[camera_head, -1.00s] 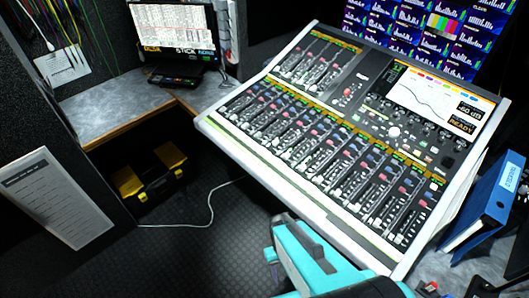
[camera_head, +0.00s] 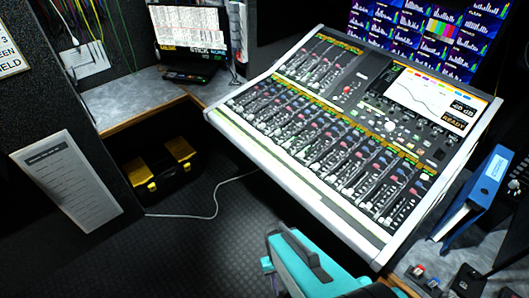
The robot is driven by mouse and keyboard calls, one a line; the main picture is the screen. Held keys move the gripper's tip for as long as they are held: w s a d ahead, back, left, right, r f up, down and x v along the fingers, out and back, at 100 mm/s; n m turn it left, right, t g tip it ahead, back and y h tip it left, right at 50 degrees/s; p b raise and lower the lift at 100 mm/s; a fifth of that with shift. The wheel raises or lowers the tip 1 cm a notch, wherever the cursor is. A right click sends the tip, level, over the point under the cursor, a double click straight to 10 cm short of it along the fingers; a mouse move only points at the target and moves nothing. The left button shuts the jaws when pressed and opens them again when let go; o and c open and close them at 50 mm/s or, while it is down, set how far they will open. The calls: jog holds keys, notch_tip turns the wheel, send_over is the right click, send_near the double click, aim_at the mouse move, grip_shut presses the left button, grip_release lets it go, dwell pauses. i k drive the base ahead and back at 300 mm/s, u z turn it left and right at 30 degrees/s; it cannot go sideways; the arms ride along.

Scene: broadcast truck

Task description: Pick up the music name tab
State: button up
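I cannot clearly make out a separate music name tab. Small yellow lettering that seems to read MUSIC (camera_head: 168,48) shows at the lower left edge of the screen at the back left. White lettering, perhaps STICK HERE, is to its right. A teal and dark grey part of my arm (camera_head: 305,262) reaches in at the bottom middle, in front of the mixing console. My gripper's fingertips cannot be made out. The lettering is far across the scene from my arm.
A large mixing console (camera_head: 290,178) fills the middle and right. A blue binder (camera_head: 484,200) stands at its right. A black and yellow case (camera_head: 158,168) sits under the left desk (camera_head: 130,103). A white cable (camera_head: 215,200) crosses the floor. Dark floor at lower left is clear.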

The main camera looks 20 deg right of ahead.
aim_at(267, 141)
jog(key=u, duration=0.4)
jog(key=k, duration=1.05)
jog(key=u, duration=1.2)
jog(key=i, duration=0.7)
jog(key=u, duration=0.65)
jog(key=i, duration=1.4)
jog(key=z, duration=0.8)
jog(key=i, duration=0.55)
jog(key=z, duration=0.25)
